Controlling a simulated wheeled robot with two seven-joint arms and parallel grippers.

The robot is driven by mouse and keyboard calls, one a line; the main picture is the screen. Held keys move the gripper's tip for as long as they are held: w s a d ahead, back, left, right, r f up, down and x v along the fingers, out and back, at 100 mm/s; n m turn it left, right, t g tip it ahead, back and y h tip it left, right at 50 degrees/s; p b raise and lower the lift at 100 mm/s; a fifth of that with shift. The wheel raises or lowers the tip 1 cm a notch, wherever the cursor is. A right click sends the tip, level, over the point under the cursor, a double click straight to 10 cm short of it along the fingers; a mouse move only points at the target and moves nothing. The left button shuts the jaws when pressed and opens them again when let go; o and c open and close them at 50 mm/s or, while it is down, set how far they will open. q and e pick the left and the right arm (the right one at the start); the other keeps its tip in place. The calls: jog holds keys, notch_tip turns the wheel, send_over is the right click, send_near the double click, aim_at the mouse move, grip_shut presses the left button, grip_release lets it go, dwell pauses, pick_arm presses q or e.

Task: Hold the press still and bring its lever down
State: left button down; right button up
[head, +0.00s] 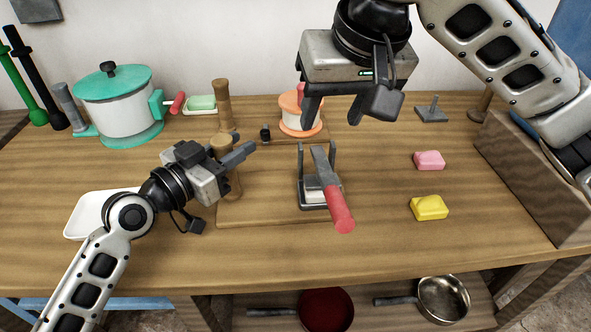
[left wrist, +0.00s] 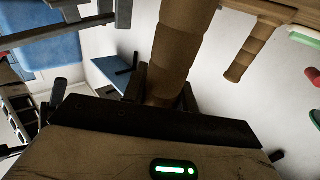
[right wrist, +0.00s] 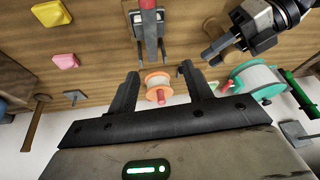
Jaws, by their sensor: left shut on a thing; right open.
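The press (head: 313,193) has a grey base and two upright posts on a wooden board (head: 260,211). Its lever (head: 321,165) slants toward me and ends in a red grip (head: 338,210); the lever also shows in the right wrist view (right wrist: 150,30). My left gripper (head: 238,157) is shut on a turned wooden post (head: 234,187) at the board's left side, left of the press. That post fills the gap in the left wrist view (left wrist: 180,50). My right gripper (head: 333,112) is open and empty, in the air beyond the press and away from the lever.
A pink soap (head: 429,160) and a yellow soap (head: 430,208) lie to the right. A teal-lidded pot (head: 118,105) and white tray (head: 85,215) are left. A wooden wall (head: 530,180) bounds the right side.

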aim_at(338, 199)
notch_tip(338, 199, up, 7)
dwell(0.6)
jog(key=shift+f, duration=0.1)
jog(key=shift+c, duration=0.3)
dwell(0.7)
jog(key=c, duration=0.5)
jog(key=shift+s+a+f, duration=0.1)
jog(key=shift+s+a, duration=0.1)
jog(key=shift+s, duration=0.1)
jog(key=c, duration=0.5)
jog(key=s+f+g, duration=0.1)
jog(key=s, duration=0.1)
jog(key=s+f+m+g+h, duration=0.1)
jog(key=s, duration=0.1)
jog(key=s+f+g, duration=0.1)
jog(key=g, duration=0.1)
jog(key=shift+s+d+f+m+h, duration=0.2)
jog(key=shift+s+m+h, duration=0.1)
jog(key=shift+s+m, duration=0.1)
grip_shut()
jog(key=shift+s+f, duration=0.15)
jog(key=shift+f, duration=4.35)
